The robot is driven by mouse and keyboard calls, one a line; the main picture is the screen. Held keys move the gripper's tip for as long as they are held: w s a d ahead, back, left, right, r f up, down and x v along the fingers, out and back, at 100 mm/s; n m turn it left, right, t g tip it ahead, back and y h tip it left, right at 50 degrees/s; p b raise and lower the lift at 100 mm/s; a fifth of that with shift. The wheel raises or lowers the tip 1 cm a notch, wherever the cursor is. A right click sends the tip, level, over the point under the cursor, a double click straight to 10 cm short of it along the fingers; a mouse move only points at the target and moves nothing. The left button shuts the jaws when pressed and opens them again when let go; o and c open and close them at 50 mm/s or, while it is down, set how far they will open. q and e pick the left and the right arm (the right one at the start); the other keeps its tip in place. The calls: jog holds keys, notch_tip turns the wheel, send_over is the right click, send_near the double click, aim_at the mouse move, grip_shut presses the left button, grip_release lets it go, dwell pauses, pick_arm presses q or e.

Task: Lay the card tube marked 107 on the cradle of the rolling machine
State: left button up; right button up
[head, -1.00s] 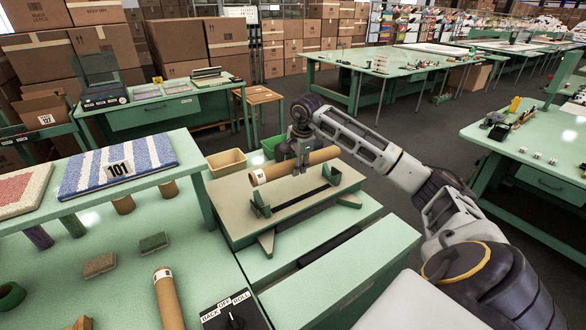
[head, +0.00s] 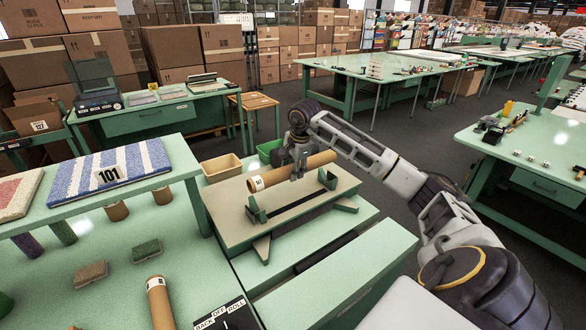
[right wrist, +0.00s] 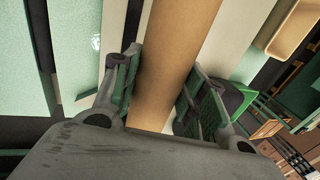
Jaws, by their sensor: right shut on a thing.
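My right gripper (head: 298,174) is shut on a brown card tube (head: 318,161) with a small label at its left end, too small to read. The tube lies nearly level over the rolling machine (head: 225,222). Its cradle has two green end supports, a left one (head: 257,214) and a right one (head: 328,180), with a dark slot between. The tube seems a little above and behind the supports, roughly in line with them. In the right wrist view the tube (right wrist: 178,45) runs between both fingers (right wrist: 158,85). My left gripper is not in view.
A shelf holds a striped mat marked 101 (head: 120,165). A tan bin (head: 221,168) and a green bin (head: 268,151) sit behind the machine.

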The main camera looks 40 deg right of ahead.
jog(key=shift+f+b, duration=0.7)
jog(key=shift+f, duration=0.5)
jog(key=shift+f+b, duration=0.85)
jog(key=shift+f, duration=0.35)
jog(key=shift+f+b, duration=0.7)
jog(key=shift+f, duration=0.5)
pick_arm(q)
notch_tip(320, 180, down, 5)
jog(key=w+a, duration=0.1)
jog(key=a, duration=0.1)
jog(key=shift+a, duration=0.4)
pick_arm(e)
jog(key=shift+f, duration=0.4)
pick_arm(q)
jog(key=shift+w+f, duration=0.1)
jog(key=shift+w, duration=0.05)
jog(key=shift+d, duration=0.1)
pick_arm(e)
jog(key=o, duration=1.1)
jog(key=shift+o, duration=0.2)
jog(key=shift+r, duration=0.1)
